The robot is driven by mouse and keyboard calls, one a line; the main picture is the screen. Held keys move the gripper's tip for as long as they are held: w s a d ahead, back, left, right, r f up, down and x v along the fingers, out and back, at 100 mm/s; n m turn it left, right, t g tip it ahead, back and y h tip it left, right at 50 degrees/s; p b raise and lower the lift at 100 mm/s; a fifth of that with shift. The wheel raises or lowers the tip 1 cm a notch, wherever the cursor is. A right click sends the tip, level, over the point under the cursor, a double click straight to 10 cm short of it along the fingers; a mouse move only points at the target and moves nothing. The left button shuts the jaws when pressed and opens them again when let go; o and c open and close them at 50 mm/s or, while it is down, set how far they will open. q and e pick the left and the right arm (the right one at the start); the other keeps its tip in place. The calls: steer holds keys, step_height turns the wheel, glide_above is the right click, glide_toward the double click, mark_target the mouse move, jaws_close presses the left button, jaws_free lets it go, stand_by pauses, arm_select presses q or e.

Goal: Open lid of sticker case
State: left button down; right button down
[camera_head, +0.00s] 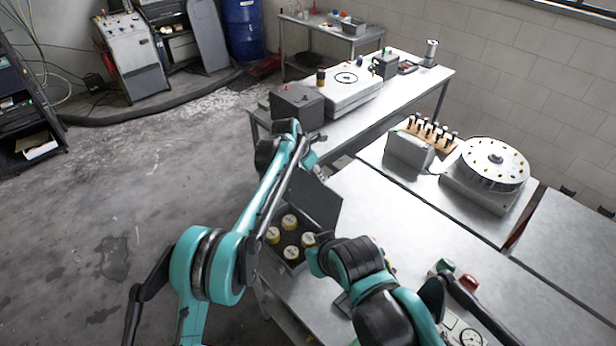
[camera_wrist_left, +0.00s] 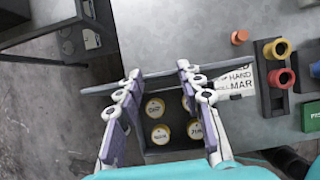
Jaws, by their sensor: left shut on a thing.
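The sticker case (camera_head: 297,262) is a dark box on the front table's left edge, with several yellow-rimmed round rolls inside. Its dark grey lid (camera_head: 318,200) stands raised at the back of the box. In the left wrist view the lid (camera_wrist_left: 158,74) appears almost edge-on between the fingers, with the rolls (camera_wrist_left: 160,134) below. My left gripper (camera_wrist_left: 158,70) is shut on the lid; in the head view its fingers (camera_head: 316,168) are partly hidden at the lid's top. My right arm ends beside the case's right side, with its fingertips hidden.
A red button (camera_head: 468,283) and a green one stand at the front table's right. A round drum machine (camera_head: 493,165) and a rack of small tools (camera_head: 432,132) stand farther back. The table between is clear. A grey box (camera_head: 297,106) sits on the back table.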

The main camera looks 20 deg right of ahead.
arm_select(q)
steer(key=shift+w+d+f, duration=0.1)
steer(key=shift+w+d, duration=0.15)
steer(key=shift+d, duration=0.45)
steer(key=shift+w+d, duration=0.25)
steer(key=shift+d, duration=0.4)
steer(key=c, duration=1)
jaws_free()
steer(key=shift+o, duration=0.2)
steer(key=v, duration=1.2)
steer(key=shift+a, duration=0.1)
